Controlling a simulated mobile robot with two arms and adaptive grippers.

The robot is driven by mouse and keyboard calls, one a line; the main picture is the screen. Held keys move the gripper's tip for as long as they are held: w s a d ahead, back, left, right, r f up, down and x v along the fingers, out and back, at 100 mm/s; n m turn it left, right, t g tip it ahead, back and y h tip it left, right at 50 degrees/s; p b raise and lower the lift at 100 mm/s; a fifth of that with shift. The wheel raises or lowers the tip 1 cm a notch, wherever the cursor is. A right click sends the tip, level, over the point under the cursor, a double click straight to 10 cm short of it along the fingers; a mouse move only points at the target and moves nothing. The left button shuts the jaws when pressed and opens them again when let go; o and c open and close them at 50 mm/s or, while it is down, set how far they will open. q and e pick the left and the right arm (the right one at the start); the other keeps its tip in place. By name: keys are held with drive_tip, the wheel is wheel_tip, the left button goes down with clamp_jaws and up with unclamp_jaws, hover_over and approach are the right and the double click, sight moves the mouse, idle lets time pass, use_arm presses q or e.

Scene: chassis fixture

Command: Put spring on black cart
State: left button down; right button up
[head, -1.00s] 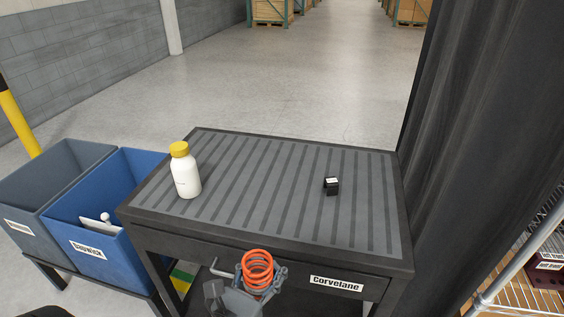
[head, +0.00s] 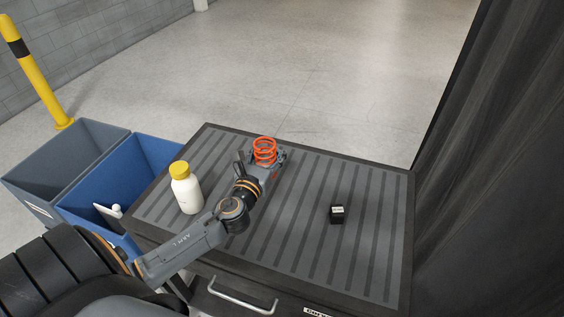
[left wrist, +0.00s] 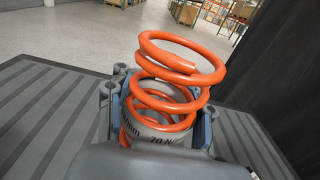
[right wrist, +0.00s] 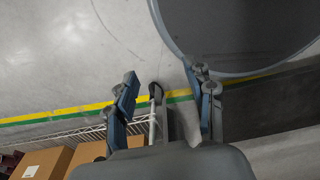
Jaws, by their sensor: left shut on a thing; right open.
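The orange coil spring (head: 265,152) is in my left gripper (head: 266,162), over the far part of the black cart's ribbed top (head: 305,235). Whether the spring's lower end touches the top is hidden. My right gripper (right wrist: 167,100) is open and empty in the right wrist view, away from the cart top; it is not in the head view.
A white bottle with a yellow cap (head: 186,188) stands on the cart's left side, close to my left arm. A small black box (head: 337,214) sits on the right. Blue (head: 150,150) and grey (head: 75,160) bins stand left of the cart. The cart's far-right area is clear.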

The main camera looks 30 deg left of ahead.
use_arm(q)
drive_tip(key=w+f+b, duration=0.1)
drive_tip(key=w+f, duration=0.3)
drive_tip(key=w, duration=0.1)
drive_tip(key=w+a+f+b, duration=0.1)
drive_tip(key=w+f, duration=0.1)
drive_tip(key=shift+w+a+f+b, duration=0.1)
drive_tip(key=shift+w+f+b, duration=0.05)
drive_tip(key=shift+f+b, duration=0.2)
drive_tip(key=shift+w+f, duration=0.2)
drive_tip(key=shift+f, duration=0.1)
drive_tip(key=shift+a+f+b, duration=0.1)
drive_tip(key=shift+f+b, duration=0.95)
drive_tip(key=shift+f, duration=0.45)
drive_tip(key=c, duration=0.6)
unclamp_jaws()
drive_tip(key=shift+f, duration=0.1)
drive_tip(key=shift+o, duration=0.2)
